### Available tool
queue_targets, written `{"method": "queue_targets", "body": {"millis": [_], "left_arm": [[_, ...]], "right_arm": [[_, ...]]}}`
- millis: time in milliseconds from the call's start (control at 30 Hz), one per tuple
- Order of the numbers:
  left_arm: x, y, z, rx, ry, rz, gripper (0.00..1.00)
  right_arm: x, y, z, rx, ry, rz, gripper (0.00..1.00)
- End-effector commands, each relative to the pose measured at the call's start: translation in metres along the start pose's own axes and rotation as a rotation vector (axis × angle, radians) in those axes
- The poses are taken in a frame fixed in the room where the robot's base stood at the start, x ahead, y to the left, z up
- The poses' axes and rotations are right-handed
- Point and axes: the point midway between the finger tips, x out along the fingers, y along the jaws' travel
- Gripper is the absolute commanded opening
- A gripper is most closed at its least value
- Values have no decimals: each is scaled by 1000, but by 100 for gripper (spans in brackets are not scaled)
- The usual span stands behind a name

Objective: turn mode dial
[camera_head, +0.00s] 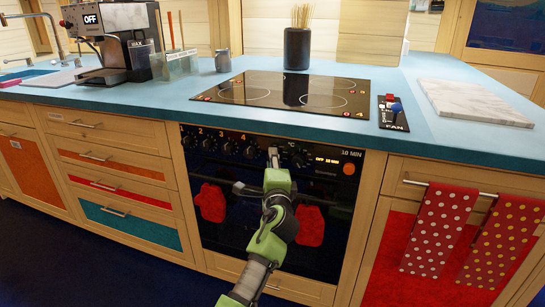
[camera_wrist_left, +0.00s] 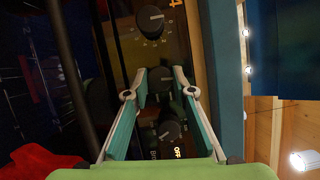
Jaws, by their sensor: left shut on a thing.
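The oven's front panel (camera_head: 340,172) carries a row of black knobs under the counter. My left gripper (camera_head: 272,154) reaches up to this panel from the front, in the middle of the row. In the left wrist view its two fingers (camera_wrist_left: 158,76) are closed around a dark dial (camera_wrist_left: 160,74), the knob between knob 4 and the temperature knob. The fingers hide much of this dial, so its pointer cannot be read. Knob 4 (camera_wrist_left: 150,18) and the temperature knob (camera_wrist_left: 168,131) sit on either side of it. My right gripper is in neither view.
The oven handle (camera_head: 248,189) runs below the knobs, with red oven mitts (camera_head: 211,203) hanging at the oven front. The blue counter (camera_head: 440,135) overhangs above and holds a cooktop (camera_head: 285,90). Red dotted towels (camera_head: 440,228) hang on a rail to the right.

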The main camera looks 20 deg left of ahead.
Motion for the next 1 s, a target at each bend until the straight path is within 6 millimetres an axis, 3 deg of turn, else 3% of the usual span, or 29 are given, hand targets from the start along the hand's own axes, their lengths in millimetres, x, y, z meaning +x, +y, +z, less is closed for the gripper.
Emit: {"method": "queue_targets", "body": {"millis": [300, 900, 933, 1000], "left_arm": [[0, 0, 1, -91, -2, 41, 2], [0, 1, 1, -116, -2, 51, 2], [0, 1, 1, -117, -2, 51, 29], [0, 1, 0, -116, -1, 51, 41]], "right_arm": [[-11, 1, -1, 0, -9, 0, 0], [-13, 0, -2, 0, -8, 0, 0], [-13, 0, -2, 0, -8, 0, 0], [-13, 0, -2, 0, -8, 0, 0]]}}
